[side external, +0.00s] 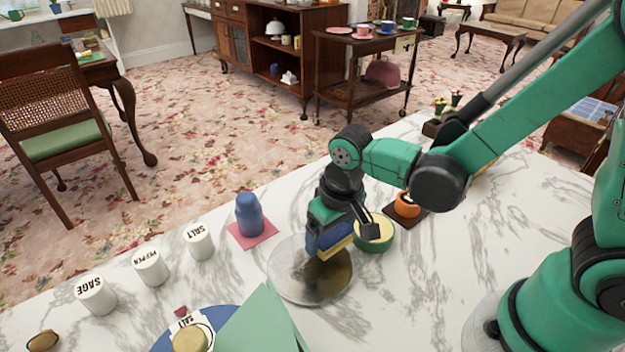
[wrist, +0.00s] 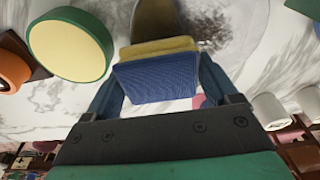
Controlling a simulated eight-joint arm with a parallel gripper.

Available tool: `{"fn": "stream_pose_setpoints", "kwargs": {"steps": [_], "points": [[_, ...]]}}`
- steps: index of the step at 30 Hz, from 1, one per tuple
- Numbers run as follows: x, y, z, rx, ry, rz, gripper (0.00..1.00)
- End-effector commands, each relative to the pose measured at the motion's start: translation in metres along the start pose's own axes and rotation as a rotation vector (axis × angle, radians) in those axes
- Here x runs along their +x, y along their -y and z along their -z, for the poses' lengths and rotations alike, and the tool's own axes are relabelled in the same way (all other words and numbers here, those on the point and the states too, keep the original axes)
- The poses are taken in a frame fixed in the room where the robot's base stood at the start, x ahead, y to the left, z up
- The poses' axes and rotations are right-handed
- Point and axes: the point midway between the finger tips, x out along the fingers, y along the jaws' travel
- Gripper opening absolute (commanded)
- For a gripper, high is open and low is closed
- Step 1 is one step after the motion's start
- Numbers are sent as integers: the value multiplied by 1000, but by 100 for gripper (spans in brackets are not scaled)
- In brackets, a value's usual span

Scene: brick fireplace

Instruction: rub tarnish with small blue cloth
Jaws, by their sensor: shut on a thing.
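My gripper (side external: 340,226) is shut on a small blue cloth (side external: 325,240), which looks like a thick folded pad with a yellow layer along one edge. In the wrist view the blue cloth (wrist: 157,80) sits between my two fingers, its yellow layer facing the plate. A round silver plate (side external: 289,272) lies on the marble counter. Dark brown tarnish (side external: 333,278) covers its right part, and a dark patch (wrist: 155,20) also shows in the wrist view. The cloth is over the plate at the tarnish's upper edge; I cannot tell whether it touches.
A green-rimmed round tin (side external: 373,233) stands close right of my gripper, with an orange pot (side external: 407,205) behind. A blue bottle (side external: 249,214) stands on a pink mat at left. White jars (side external: 150,267) line the far edge. A green folded sheet (side external: 262,318) stands in front.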

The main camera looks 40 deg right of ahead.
Motion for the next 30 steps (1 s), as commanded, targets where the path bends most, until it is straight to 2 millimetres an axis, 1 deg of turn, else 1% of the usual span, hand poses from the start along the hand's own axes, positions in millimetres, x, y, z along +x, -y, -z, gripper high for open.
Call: {"fn": "stream_pose_setpoints", "kwargs": {"steps": [4, 7, 14, 17, 22, 30], "points": [[18, 0, -2, 0, 1, 0, 38], [14, 10, -2, -4, 0, 1, 38], [18, 32, -2, -4, 0, 0, 38], [15, 40, -2, -4, 0, 0, 38], [18, 56, -3, -3, 0, 1, 38], [17, 80, -3, -3, 0, 1, 38]]}}
